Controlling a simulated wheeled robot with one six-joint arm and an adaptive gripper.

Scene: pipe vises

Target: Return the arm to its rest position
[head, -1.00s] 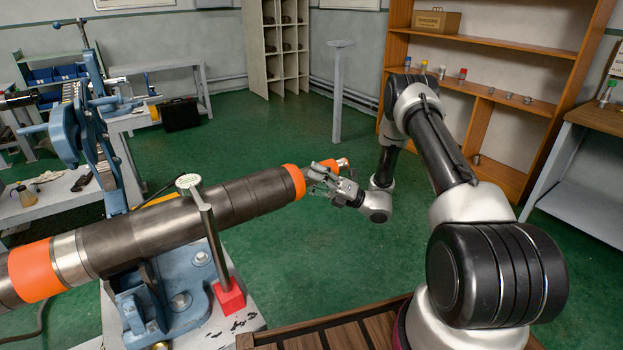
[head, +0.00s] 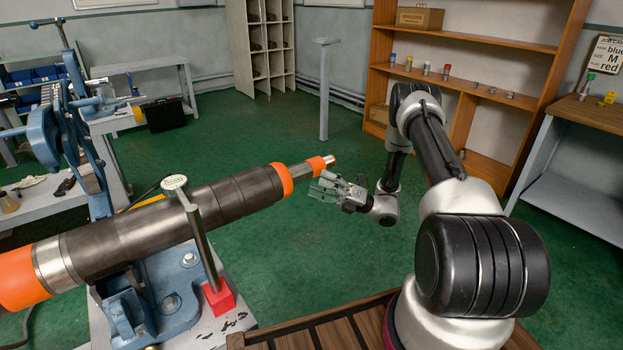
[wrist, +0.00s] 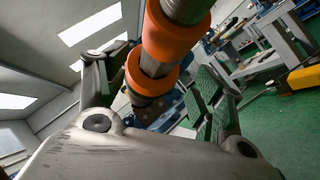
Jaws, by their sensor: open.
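My gripper (head: 326,187) is open and empty at the end of my arm in the head view. It is just right of and below the tip of the long pipe, with a small gap showing between them. The dark pipe (head: 130,232) has orange bands and lies in a blue vise (head: 180,285). A thinner piece with an orange collar (head: 316,163) sticks out of its right end. In the wrist view the open fingers (wrist: 160,95) stand on both sides of the picture, and the pipe end (wrist: 170,40) with two orange collars shows beyond and between them.
A red block (head: 219,299) sits at the vise base. A thin grey post (head: 324,90) stands behind on the green floor. A wooden shelf (head: 480,45) with small coloured parts stands at the back right, and a side table (head: 590,112) at the right. Floor around my gripper is clear.

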